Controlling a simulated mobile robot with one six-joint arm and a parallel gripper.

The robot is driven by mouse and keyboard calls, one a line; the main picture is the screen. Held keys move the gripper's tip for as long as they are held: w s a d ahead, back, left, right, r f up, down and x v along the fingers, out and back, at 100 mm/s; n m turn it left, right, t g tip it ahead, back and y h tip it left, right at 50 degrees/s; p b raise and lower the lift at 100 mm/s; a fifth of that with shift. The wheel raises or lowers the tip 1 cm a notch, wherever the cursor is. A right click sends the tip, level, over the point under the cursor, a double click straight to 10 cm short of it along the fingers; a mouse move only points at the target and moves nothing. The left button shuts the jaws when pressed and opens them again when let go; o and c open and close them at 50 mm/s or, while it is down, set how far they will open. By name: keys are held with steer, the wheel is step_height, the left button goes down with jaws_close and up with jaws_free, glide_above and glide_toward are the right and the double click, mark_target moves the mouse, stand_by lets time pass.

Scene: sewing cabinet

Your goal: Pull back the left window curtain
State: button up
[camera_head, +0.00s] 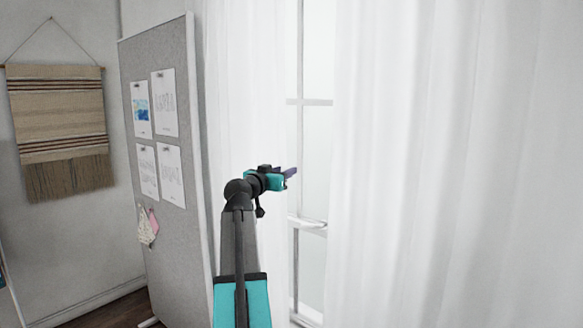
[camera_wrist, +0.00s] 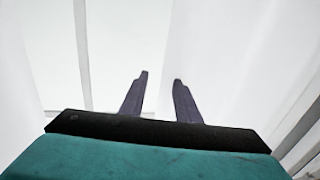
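The left curtain (camera_head: 245,90) is white and sheer and hangs in folds between the grey board and the window gap. My gripper (camera_head: 291,172) is in front of the left curtain's right edge, beside the gap. In the wrist view, my gripper (camera_wrist: 158,82) has its two dark fingers apart, with nothing seen between them. I cannot tell whether the fingers touch the cloth. My arm hides the lower part of the left curtain. The window (camera_head: 312,150) shows as a narrow bright strip with a pale frame.
The right curtain (camera_head: 450,150) is white and covers the right side of the head view. A grey pinboard (camera_head: 180,240) with several papers stands left of the left curtain. A woven wall hanging (camera_head: 58,115) hangs at the far left.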

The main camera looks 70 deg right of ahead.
steer(key=shift+s+d+p, duration=0.2)
steer(key=shift+d+p, duration=0.1)
steer(key=shift+d, duration=1.05)
steer(key=shift+s+d+p, duration=0.15)
steer(key=shift+d+p, duration=0.1)
steer(key=shift+d, duration=1.1)
